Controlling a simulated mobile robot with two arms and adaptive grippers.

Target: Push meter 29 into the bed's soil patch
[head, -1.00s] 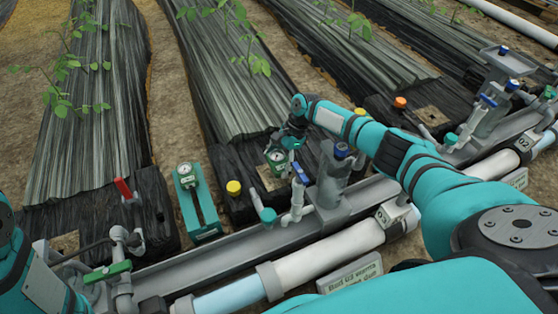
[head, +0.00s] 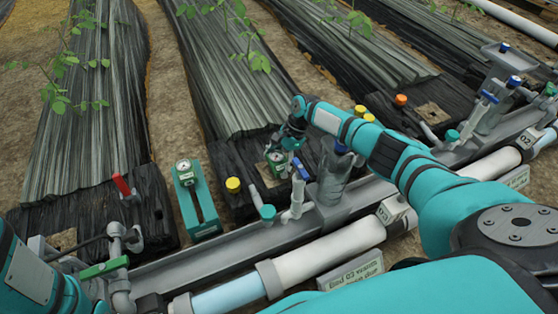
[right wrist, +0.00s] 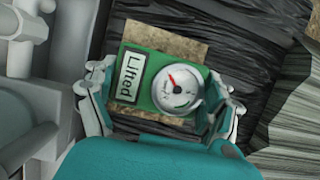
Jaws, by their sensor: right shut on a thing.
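A green meter (head: 277,158) with a round white dial is in my right gripper (head: 286,146). In the right wrist view the meter (right wrist: 172,84) shows a label reading "Lifted", and no number is readable. The gripper's fingers (right wrist: 160,100) are shut on its left and right sides. The tan soil patch (head: 264,173) in the dark bed lies directly under or behind the meter. In the right wrist view the patch (right wrist: 190,45) shows around the meter's edges. The meter's lower end is hidden, so I cannot tell its depth. My left gripper is out of view.
A teal holder (head: 206,212) with another dial meter (head: 184,172) stands to the left. A yellow cap (head: 233,184), a blue-handled valve (head: 299,184) and a grey filter body (head: 333,175) stand close to the patch. A grey channel and white pipe (head: 330,249) run in front.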

